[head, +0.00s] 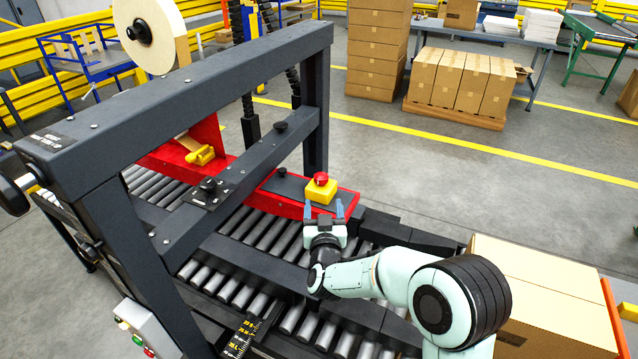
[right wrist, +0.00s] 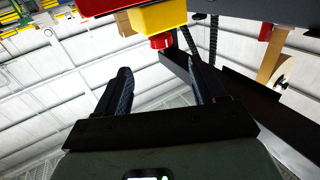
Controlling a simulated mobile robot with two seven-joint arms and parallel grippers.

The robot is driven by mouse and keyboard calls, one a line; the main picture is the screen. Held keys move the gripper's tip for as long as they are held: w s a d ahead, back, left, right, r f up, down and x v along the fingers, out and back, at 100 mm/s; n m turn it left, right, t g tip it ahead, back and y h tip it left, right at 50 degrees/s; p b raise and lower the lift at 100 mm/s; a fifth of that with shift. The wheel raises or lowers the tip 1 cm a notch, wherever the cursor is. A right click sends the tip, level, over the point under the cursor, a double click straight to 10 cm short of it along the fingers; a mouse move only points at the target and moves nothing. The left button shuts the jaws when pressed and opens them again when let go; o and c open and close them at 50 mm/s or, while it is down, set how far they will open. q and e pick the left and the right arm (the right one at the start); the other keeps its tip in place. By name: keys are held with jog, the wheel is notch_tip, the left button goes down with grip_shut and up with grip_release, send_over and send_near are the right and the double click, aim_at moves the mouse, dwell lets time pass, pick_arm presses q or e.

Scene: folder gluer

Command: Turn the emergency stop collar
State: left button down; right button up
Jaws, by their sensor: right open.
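The emergency stop is a yellow box (head: 321,192) with a red button and collar (head: 321,178) on top. It sits on a red rail of the machine. My right gripper (head: 323,210) is open, its two blue fingers just in front of the yellow box. In the right wrist view the yellow box (right wrist: 160,17) and red button (right wrist: 161,42) appear upside down, beyond and between the spread fingers (right wrist: 162,85). Nothing is between the fingers, and I cannot tell whether they touch the box. My left gripper is not in view.
A dark machine frame (head: 180,85) with a crossbeam stands left of my right arm. Rollers (head: 255,235) run below it. A cardboard box (head: 545,290) lies right of my arm. Stacked cartons (head: 462,80) stand at the back. Grey floor is clear beyond the machine.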

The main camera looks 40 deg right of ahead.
aim_at(321, 183)
jog(key=p+x, duration=0.1)
jog(key=x, duration=1)
jog(key=shift+a+f, duration=0.1)
jog(key=c, duration=1.1)
